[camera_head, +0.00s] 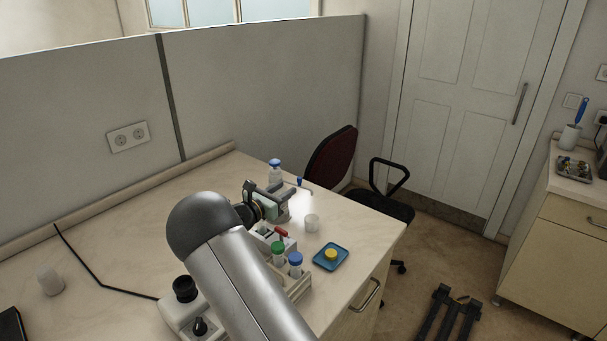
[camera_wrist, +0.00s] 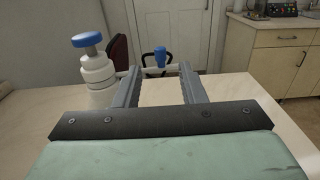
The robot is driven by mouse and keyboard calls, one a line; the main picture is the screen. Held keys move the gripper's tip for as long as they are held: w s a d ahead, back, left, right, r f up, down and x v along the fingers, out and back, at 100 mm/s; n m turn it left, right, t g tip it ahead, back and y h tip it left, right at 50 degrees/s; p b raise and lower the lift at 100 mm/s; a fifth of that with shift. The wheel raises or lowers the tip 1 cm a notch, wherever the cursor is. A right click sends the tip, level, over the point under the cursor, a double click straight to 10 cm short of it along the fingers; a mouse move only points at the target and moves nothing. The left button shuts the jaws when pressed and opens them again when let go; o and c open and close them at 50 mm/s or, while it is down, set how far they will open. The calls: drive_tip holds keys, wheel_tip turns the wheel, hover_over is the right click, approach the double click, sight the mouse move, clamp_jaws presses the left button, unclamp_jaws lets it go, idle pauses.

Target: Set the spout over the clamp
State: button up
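My gripper (camera_wrist: 160,76) is open in the wrist view, its two grey fingers apart and nothing visibly clasped. A white bottle (camera_wrist: 96,72) with a blue cap stands just beyond the left finger. A thin pale spout (camera_wrist: 174,67) with a blue knob (camera_wrist: 160,57) runs sideways from the bottle across the gap at the fingertips; whether it touches them I cannot tell. In the head view the bottle (camera_head: 275,173) stands at the desk's back, just behind my gripper (camera_head: 264,188), with the blue knob (camera_head: 299,182) to its right. I cannot make out a clamp for certain.
In front of my gripper are a rack with a green-capped tube (camera_head: 278,250) and a blue-capped tube (camera_head: 295,261), a red-handled item (camera_head: 281,233), a small white cup (camera_head: 312,222) and a blue tray (camera_head: 331,257). A chair (camera_head: 335,160) stands beyond the desk. The desk's right corner is clear.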

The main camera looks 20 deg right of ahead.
sight(298, 180)
drive_tip(key=p+x, duration=0.2)
drive_tip(key=x, duration=0.7)
drive_tip(key=shift+w+d, duration=0.2)
drive_tip(key=shift+d, duration=0.15)
clamp_jaws()
drive_tip(key=shift+a, duration=0.1)
